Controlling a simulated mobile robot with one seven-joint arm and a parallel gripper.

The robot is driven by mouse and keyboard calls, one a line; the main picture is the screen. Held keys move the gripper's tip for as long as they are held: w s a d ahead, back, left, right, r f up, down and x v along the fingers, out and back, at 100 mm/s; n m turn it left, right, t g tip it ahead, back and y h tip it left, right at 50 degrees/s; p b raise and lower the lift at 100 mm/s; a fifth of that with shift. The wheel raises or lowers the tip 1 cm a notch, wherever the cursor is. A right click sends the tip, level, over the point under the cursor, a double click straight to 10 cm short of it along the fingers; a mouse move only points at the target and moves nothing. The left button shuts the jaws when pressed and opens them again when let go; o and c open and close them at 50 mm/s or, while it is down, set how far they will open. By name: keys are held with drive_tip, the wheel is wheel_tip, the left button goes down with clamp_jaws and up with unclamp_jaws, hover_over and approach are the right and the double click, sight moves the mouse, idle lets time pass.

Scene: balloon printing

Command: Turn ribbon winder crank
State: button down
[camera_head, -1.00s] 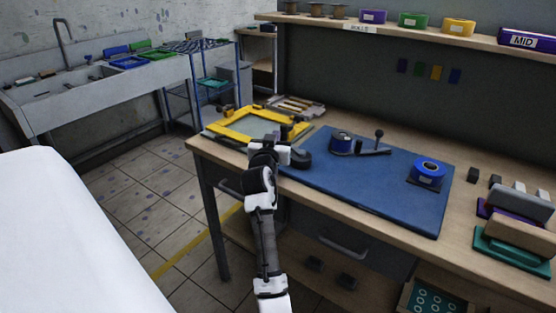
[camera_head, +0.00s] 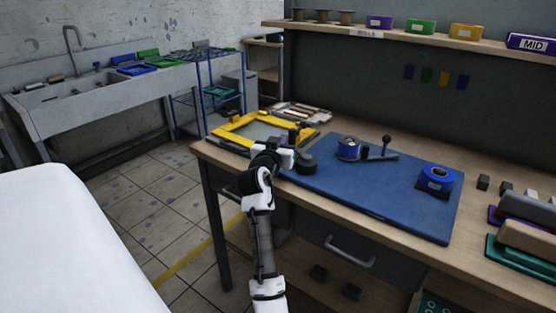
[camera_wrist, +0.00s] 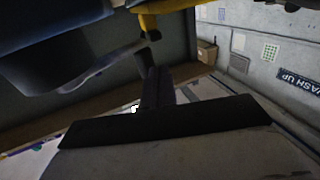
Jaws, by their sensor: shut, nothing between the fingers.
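The ribbon winder (camera_head: 350,149) stands on the blue mat in the head view, with a blue roll on it. Its dark crank arm (camera_head: 378,157) reaches right to an upright knob (camera_head: 387,140). My gripper (camera_head: 293,137) is left of the winder, near the yellow frame and apart from the crank. In the wrist view my gripper (camera_wrist: 158,78) is shut and empty. A dark bulky object (camera_wrist: 60,55) with a grey lever-like part fills the upper left there; I cannot tell what it is.
A yellow frame (camera_head: 236,120) lies at the bench's left end. A blue tape roll (camera_head: 437,178) stands on the blue mat (camera_head: 390,205), right of the winder. Coloured blocks (camera_head: 525,210) crowd the right. The mat's front middle is clear.

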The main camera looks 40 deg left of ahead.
drive_tip(key=b+v, duration=0.2)
drive_tip(key=v, duration=1.1)
drive_tip(key=shift+s+b, duration=0.25)
drive_tip(key=shift+b, duration=0.15)
drive_tip(key=shift+d, duration=0.1)
